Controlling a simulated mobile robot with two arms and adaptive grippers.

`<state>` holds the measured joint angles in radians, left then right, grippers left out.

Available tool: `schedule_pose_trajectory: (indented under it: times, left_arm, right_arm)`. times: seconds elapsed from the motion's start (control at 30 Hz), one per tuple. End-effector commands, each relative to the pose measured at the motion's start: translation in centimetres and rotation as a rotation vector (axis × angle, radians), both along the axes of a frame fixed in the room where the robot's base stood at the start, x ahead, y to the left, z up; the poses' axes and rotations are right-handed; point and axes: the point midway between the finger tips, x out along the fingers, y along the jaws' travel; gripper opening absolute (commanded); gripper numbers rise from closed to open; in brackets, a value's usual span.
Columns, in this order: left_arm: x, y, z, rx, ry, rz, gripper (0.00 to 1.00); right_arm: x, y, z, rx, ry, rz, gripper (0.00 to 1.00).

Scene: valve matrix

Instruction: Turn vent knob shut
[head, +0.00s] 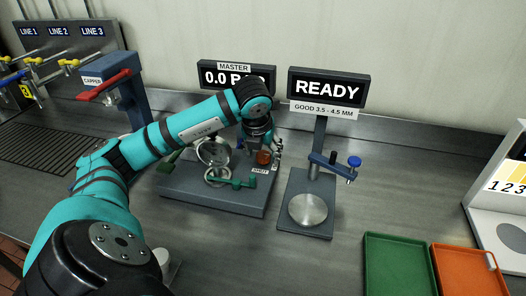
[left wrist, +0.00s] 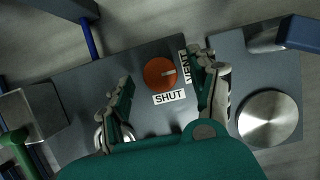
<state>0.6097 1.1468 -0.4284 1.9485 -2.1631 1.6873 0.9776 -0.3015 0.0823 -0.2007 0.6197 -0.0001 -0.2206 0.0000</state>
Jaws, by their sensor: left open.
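The orange-red vent knob (left wrist: 158,73) sits on the dark grey base in the left wrist view. Its pale pointer line aims right, toward the VENT label (left wrist: 185,66). The SHUT label (left wrist: 169,97) lies just below the knob. The knob also shows small in the head view (head: 264,158), partly hidden by my gripper. My left gripper (left wrist: 164,76) is open and empty, pointing down over the knob, with one finger on each side. Gaps show between fingers and knob. My right gripper is not in view.
A gauge (head: 213,152) and a green lever handle (head: 236,183) stand on the same base, close to my gripper. On the right is the READY stand (head: 292,212) with a blue knob. Green (head: 378,290) and orange trays lie at the front right. The capper (head: 125,90) stands left.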

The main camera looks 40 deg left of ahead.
Motion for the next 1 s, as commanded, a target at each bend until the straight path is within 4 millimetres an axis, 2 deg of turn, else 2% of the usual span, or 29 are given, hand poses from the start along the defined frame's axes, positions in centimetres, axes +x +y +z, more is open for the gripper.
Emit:
schedule_pose_trajectory:
  times: [0.13, 0.4, 0.83, 1.0]
  left_arm:
    - [0.26, 0.16, -0.79, 0.000, 0.000, -0.001, 0.61]
    - [0.32, 0.20, -0.94, 0.001, -0.001, -0.001, 0.61]
    - [0.31, 0.19, -0.89, 0.000, -0.001, 0.000, 0.06]
    - [0.30, 0.21, -0.92, 0.001, 0.000, -0.007, 0.05]
  right_arm:
    - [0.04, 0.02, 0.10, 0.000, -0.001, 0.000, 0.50]
    - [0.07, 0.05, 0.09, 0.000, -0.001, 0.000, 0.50]
    - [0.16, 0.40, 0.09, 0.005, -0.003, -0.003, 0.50]
    - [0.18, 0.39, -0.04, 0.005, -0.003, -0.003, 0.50]
